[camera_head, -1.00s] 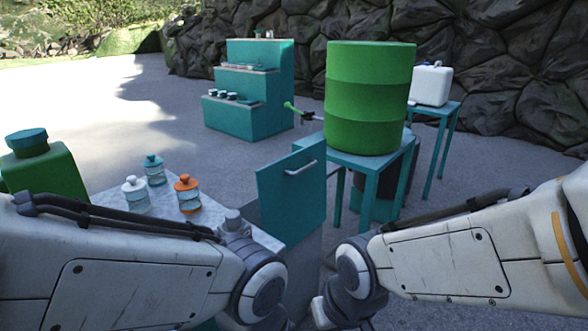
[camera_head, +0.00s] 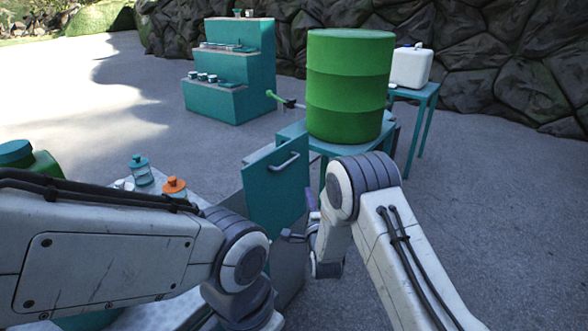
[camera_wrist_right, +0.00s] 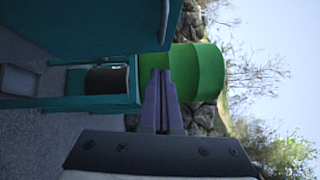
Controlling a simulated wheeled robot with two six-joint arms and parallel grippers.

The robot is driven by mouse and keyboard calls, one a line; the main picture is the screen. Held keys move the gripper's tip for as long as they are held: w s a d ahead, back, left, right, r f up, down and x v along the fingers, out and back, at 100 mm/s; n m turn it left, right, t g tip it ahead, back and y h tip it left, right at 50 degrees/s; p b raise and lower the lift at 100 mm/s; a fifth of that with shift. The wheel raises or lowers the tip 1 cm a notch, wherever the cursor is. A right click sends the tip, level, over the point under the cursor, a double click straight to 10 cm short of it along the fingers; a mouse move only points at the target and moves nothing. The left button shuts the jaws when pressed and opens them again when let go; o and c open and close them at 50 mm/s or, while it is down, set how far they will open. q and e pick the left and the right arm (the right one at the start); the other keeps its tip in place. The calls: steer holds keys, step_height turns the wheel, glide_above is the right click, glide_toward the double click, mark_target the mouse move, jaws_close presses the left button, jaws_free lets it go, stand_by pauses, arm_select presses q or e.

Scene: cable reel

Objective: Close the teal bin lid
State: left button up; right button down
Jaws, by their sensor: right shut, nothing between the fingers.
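The teal bin lid (camera_head: 276,190) stands raised, close to upright, with a grey bar handle (camera_head: 284,162) on its face. The grey bin body (camera_head: 290,268) shows below it, partly hidden by my arms. My right gripper (camera_head: 311,198) is just right of the lid, its purple fingers pointing up. In the right wrist view, the shut, empty fingers (camera_wrist_right: 161,98) are close to the lid (camera_wrist_right: 90,25), which fills the upper left; I cannot tell if they touch. My left arm covers the lower left, and its fingers are not visible.
A green barrel (camera_head: 349,85) stands on a teal table (camera_head: 293,131) behind the lid. A counter at left holds an orange-topped jar (camera_head: 174,188) and a teal-topped jar (camera_head: 141,170). A stepped teal shelf (camera_head: 229,75) stands farther back. Open paving lies at right.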

steer(key=w+a+r+p, duration=0.1)
steer(key=w+a, duration=0.3)
steer(key=w, duration=0.8)
steer(key=shift+a+r, duration=0.2)
steer(key=shift+a, duration=0.1)
